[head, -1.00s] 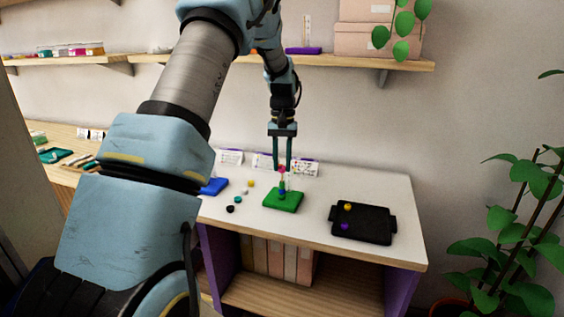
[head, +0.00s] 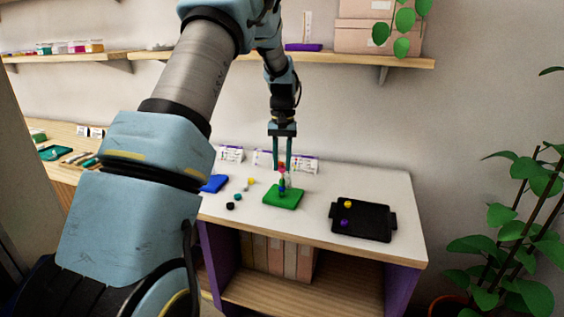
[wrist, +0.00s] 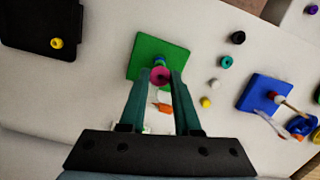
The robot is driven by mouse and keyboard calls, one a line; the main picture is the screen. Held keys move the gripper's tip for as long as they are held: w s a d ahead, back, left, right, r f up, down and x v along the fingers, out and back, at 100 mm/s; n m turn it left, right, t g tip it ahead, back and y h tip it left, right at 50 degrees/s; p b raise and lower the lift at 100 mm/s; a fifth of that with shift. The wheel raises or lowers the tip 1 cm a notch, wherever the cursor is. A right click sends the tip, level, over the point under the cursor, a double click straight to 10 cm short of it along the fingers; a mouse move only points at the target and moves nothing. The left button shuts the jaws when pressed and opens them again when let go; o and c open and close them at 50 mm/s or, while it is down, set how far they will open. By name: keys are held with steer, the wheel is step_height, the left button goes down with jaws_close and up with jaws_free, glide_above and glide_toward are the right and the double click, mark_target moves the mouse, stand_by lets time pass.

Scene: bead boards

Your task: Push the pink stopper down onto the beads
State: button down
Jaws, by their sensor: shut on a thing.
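The pink stopper (wrist: 160,75) is between the fingertips of my gripper (wrist: 157,82), which is shut on it. In the head view my gripper (head: 282,166) points straight down over the green board (head: 284,196). The peg itself is mostly hidden by the fingers and stopper. The green board also shows in the wrist view (wrist: 146,50). I cannot tell whether the stopper touches the top bead.
A black tray (head: 377,235) with a yellow and a purple bead lies to the right. A blue board (head: 213,183) stands to the left, with several loose beads (head: 238,196) between the boards. White cards (head: 305,167) stand behind.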

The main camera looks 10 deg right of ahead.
steer(key=shift+f, duration=0.75)
steer(key=shift+f+b, duration=0.5)
stand_by(0.4)
steer(key=c, duration=0.5)
jaws_free()
steer(key=shift+c, duration=0.2)
step_height(320, 180, up, 11)
steer(key=w+b, duration=0.1)
steer(key=b, duration=0.1)
steer(key=shift+w+d, duration=0.15)
steer(key=shift+d, duration=0.05)
steer(key=shift+f, duration=0.1)
